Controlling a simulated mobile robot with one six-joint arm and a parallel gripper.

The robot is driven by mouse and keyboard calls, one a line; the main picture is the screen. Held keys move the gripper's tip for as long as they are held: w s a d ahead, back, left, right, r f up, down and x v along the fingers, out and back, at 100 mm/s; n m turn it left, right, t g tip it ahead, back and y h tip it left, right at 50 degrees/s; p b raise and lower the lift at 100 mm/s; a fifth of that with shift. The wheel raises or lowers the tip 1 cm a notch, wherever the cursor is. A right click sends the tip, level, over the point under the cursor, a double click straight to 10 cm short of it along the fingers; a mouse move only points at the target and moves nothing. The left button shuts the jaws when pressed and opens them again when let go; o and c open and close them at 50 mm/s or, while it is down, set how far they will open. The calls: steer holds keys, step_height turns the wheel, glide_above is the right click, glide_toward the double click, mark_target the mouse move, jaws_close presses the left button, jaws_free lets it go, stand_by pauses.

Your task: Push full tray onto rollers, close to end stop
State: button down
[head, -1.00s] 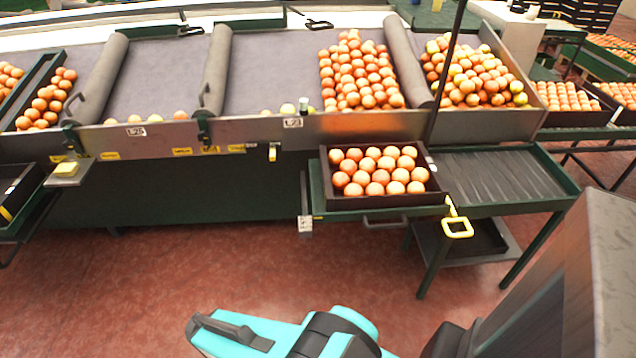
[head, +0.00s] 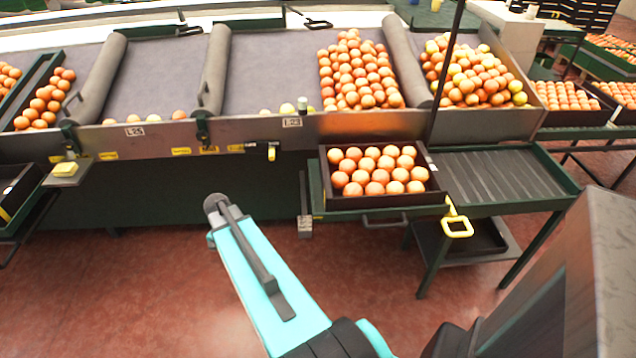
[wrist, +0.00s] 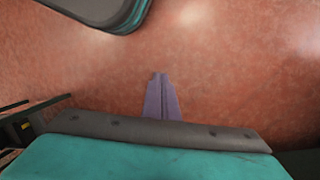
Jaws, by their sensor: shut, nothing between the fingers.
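The full tray (head: 390,200) is dark and holds several oranges in rows. In the head view it sits on the left part of a green stand, beside the bare rollers (head: 500,173). A raised green edge (head: 560,170) closes the right end of the rollers; I cannot tell if this is the end stop. My gripper (wrist: 160,80) shows in the wrist view as two grey-purple fingers, shut and empty above the red floor. It cannot be made out in the head view, where my turquoise arm is left of and in front of the stand, apart from the tray.
A yellow loop handle (head: 457,228) hangs at the stand's front. A dark lower tray (head: 485,238) lies under the rollers. The sorting bench (head: 260,133) with orange-filled lanes runs behind. The red floor (head: 150,275) in front is open.

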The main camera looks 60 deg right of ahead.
steer(key=s+d+r+m, duration=0.2)
steer(key=d+r+m, duration=0.2)
steer(key=d+r, duration=0.5)
steer(key=s+d+r+m+t, duration=0.1)
steer(key=s+d+r+m, duration=0.2)
steer(key=d+r, duration=0.6)
steer(key=s+d+r+m+t+h, duration=0.1)
steer(key=s+d+r+m, duration=0.1)
steer(key=d+r+m, duration=0.5)
steer(key=d+r, duration=0.1)
steer(key=d, duration=0.4)
steer(key=shift+s+r, duration=0.2)
steer(key=shift+r, duration=0.2)
steer(key=shift+f, duration=0.1)
